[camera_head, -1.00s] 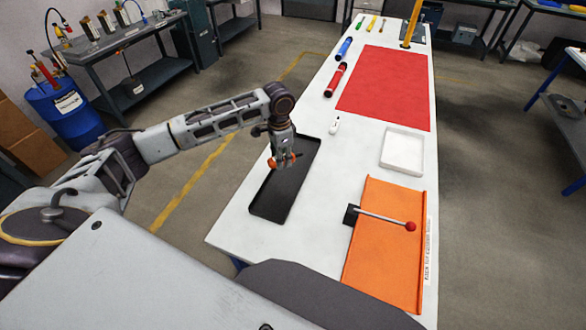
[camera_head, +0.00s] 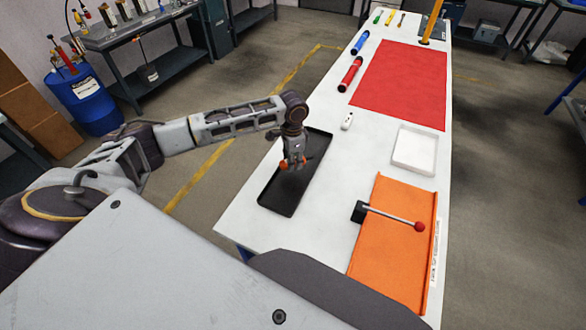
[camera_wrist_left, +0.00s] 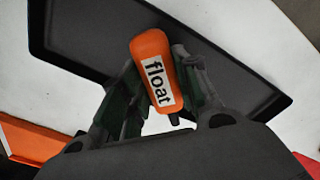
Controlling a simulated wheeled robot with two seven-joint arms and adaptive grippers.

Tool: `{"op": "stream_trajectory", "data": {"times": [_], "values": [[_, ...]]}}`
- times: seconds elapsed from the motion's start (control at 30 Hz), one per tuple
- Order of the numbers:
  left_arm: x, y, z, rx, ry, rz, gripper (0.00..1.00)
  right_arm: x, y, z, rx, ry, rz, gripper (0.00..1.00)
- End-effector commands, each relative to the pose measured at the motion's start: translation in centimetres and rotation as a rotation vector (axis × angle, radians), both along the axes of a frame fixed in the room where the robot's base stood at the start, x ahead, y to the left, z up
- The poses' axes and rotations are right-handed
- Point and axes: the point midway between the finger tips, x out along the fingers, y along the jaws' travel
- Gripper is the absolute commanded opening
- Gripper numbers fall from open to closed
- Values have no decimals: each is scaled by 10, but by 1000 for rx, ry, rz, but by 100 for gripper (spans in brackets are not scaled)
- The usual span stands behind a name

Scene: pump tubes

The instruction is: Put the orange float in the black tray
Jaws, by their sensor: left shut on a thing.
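The orange float (camera_wrist_left: 153,62), with a white label reading "float", is held between the fingers of my left gripper (camera_head: 295,163). In the head view, orange ends of the float (camera_head: 284,164) show beside the fingers. The black tray (camera_head: 277,198) lies flat on the white table, and my left gripper is over its middle. The tray (camera_wrist_left: 75,30) also shows behind the float in the left wrist view. I cannot tell whether the float touches the tray floor. My right gripper is not in view.
A small white block (camera_head: 347,121) stands right of the tray. A white tray (camera_head: 414,163), an orange panel (camera_head: 385,255) with a red-knobbed lever (camera_head: 395,217) and a red mat (camera_head: 402,84) are further right. Red (camera_head: 350,75) and blue (camera_head: 360,42) tubes lie further back.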

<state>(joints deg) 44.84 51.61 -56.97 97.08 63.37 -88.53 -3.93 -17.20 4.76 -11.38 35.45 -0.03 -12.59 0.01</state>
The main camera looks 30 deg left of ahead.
Motion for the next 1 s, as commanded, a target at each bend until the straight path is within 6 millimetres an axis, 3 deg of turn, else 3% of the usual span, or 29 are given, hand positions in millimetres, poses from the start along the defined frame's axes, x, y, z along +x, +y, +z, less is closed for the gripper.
{"op": "stream_trajectory", "data": {"times": [0.2,0.53,1.0], "values": [[1,0,-11,-1,-1,1,7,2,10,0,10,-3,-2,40],[0,0,-13,0,0,1,7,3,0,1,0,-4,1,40],[0,0,-48,0,-1,1,7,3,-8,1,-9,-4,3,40]]}}
